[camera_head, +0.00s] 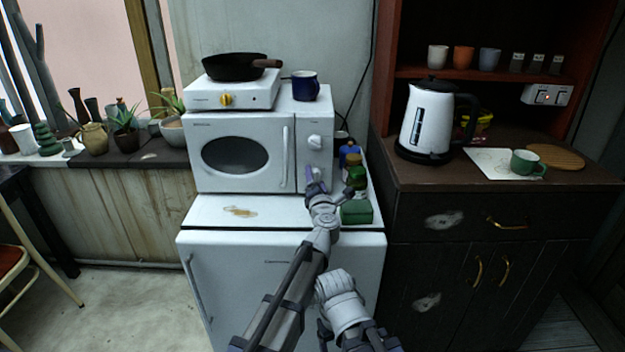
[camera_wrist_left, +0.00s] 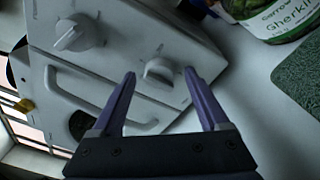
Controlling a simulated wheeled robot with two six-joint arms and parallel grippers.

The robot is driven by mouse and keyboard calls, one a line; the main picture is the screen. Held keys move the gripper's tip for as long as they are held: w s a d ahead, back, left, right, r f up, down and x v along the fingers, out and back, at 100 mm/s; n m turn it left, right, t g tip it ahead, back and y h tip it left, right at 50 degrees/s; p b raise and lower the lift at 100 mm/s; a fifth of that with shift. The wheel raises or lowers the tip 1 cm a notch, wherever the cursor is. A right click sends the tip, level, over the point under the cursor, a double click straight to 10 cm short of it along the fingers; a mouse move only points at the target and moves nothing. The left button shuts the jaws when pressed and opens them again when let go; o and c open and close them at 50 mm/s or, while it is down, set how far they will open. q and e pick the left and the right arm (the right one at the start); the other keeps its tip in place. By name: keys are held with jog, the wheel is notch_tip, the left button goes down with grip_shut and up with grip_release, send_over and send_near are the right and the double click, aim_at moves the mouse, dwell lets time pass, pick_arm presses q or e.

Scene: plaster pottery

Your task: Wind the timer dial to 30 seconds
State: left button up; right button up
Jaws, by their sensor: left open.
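The white microwave (camera_head: 240,152) has two white dials, one above the other, on the right of its front. The upper dial (camera_head: 314,142) is clear in the head view and also shows in the left wrist view (camera_wrist_left: 78,32). The lower dial (camera_wrist_left: 160,72) is mostly hidden behind my gripper in the head view. My left gripper (camera_head: 315,178) is open in front of the lower dial. In the left wrist view its purple fingertips (camera_wrist_left: 160,76) lie on either side of that dial. I cannot tell whether they touch it. The dial markings are too small to read. My right gripper is not in view.
A hotplate (camera_head: 228,96) with a pan and a blue mug (camera_head: 305,88) sit on the microwave.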

pick_arm(q)
jog(key=shift+c, duration=0.4)
grip_shut()
jog(key=shift+m, duration=0.3)
jog(key=m+b, duration=0.1)
jog(key=m, duration=0.4)
jog(key=shift+f+m+t+b, duration=0.15)
jog(key=shift+m+t+b, duration=0.15)
jog(key=m+h+b, duration=0.1)
jog(key=m, duration=0.5)
jog(key=shift+t, duration=0.4)
jog(key=shift+m, duration=0.3)
jog(key=shift+o, duration=0.4)
grip_release()
jog(key=shift+a, duration=0.1)
